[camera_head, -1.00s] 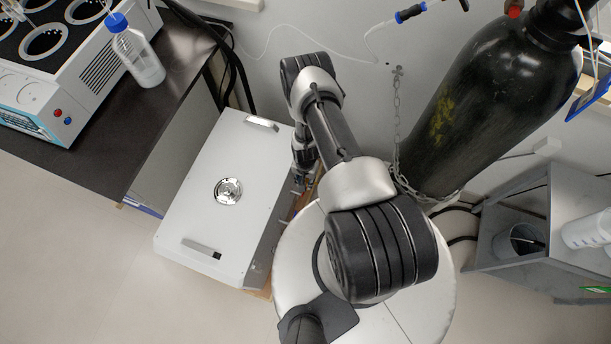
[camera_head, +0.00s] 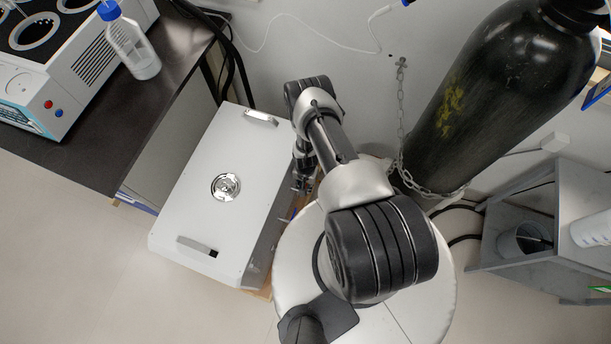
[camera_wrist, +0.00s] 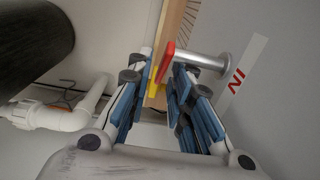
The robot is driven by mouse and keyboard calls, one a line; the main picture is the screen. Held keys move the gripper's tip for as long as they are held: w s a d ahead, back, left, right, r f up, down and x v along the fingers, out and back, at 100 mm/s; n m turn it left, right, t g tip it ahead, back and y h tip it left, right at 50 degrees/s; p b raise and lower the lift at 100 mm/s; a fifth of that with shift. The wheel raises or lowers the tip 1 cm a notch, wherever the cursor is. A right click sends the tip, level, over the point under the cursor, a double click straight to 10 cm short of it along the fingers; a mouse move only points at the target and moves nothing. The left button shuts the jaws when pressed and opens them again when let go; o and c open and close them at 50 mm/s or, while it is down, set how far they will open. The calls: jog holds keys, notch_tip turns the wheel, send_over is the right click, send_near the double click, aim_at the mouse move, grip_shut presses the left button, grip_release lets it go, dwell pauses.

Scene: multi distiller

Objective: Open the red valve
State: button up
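The red valve handle (camera_wrist: 166,62) shows in the wrist view as a short, narrow red bar, beside a grey metal pipe stub (camera_wrist: 203,61). My gripper (camera_wrist: 162,82) has blue-padded fingers spread apart, one on each side of the handle's line. The near end of the red handle lies about between the fingertips, with a visible gap on the left; contact on the right cannot be told. A yellow part (camera_wrist: 153,88) also shows between the fingers. In the head view my gripper (camera_head: 302,183) hangs beside the white box's right side, and the valve cannot be made out.
A white box (camera_head: 190,215) stands left of my arm. A dark gas cylinder (camera_head: 490,110) with a chain (camera_head: 401,110) stands right. A wooden board (camera_wrist: 176,30) and white pipe (camera_wrist: 60,116) lie close to the gripper. Open floor (camera_head: 70,240) is at left.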

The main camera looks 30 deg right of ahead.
grip_shut()
jog(key=shift+a+r+p, duration=0.15)
jog(key=shift+p, duration=0.4)
jog(key=t+h, duration=0.1)
jog(key=h, duration=0.1)
jog(key=r+t+h, duration=0.1)
jog(key=t+h, duration=0.2)
jog(key=shift+a+r+t+h, duration=0.1)
jog(key=shift+r+t+h, duration=0.2)
jog(key=shift+r+h, duration=0.1)
jog(key=shift+r, duration=0.1)
dwell(0.5)
jog(key=shift+o, duration=1.2)
grip_release()
jog(key=shift+s, duration=0.1)
